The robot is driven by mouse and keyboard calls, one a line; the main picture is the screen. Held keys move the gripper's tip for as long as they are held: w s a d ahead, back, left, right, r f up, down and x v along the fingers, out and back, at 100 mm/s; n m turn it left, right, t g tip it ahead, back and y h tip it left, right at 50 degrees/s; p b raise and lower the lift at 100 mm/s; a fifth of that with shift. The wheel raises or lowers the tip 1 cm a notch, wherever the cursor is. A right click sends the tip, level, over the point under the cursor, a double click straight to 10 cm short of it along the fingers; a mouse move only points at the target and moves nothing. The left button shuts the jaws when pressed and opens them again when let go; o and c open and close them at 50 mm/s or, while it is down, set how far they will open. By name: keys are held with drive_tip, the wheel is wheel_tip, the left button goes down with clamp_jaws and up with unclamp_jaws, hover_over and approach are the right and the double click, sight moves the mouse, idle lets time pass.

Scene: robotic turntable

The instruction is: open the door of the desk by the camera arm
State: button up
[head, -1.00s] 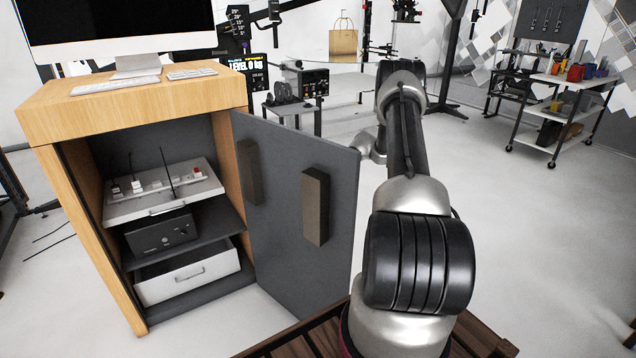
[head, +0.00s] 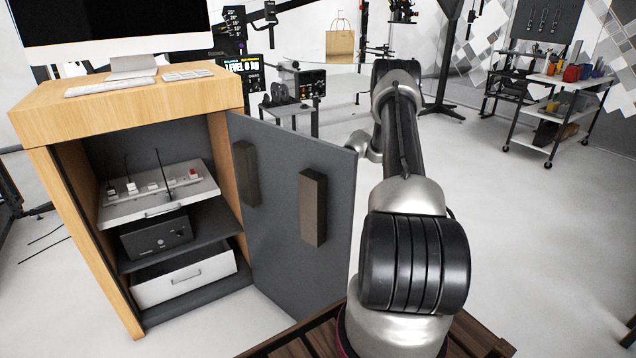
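The wooden desk (head: 120,108) stands at the left with its front open. Its grey door (head: 283,215) is swung out to the right, hinged at the desk's right side panel. Two brown blocks stick out from the face of the door that I see. The compartment shows a white drawer, a black box and a tray with switches. My arm reaches away from me, just right of the door. My gripper is not clearly seen; the far end of the arm is behind its own links and near the door's top right corner.
A monitor (head: 110,18) and keyboard (head: 110,87) stand on the desk. A small stand (head: 290,107) with equipment is behind the door. A tool cart (head: 555,90) is at the back right. The floor (head: 540,250) on the right is clear.

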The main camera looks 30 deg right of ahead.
sight(318, 151)
drive_tip(key=r, duration=0.9)
drive_tip(key=shift+w+r, duration=0.3)
drive_tip(key=shift+w, duration=0.05)
drive_tip(key=f+h, duration=0.1)
drive_tip(key=f, duration=0.1)
drive_tip(key=d+f+h, duration=0.1)
drive_tip(key=f, duration=0.2)
drive_tip(key=w+f+t+h, duration=0.1)
drive_tip(key=f, duration=0.2)
drive_tip(key=shift+d+f+m, duration=0.2)
drive_tip(key=shift+m, duration=0.1)
drive_tip(key=shift+s+r, duration=0.1)
drive_tip(key=shift+s, duration=0.05)
drive_tip(key=shift+d+r, duration=0.1)
drive_tip(key=shift+d, duration=0.1)
drive_tip(key=w+d+r, duration=0.1)
drive_tip(key=w+d, duration=0.1)
drive_tip(key=d, duration=0.6)
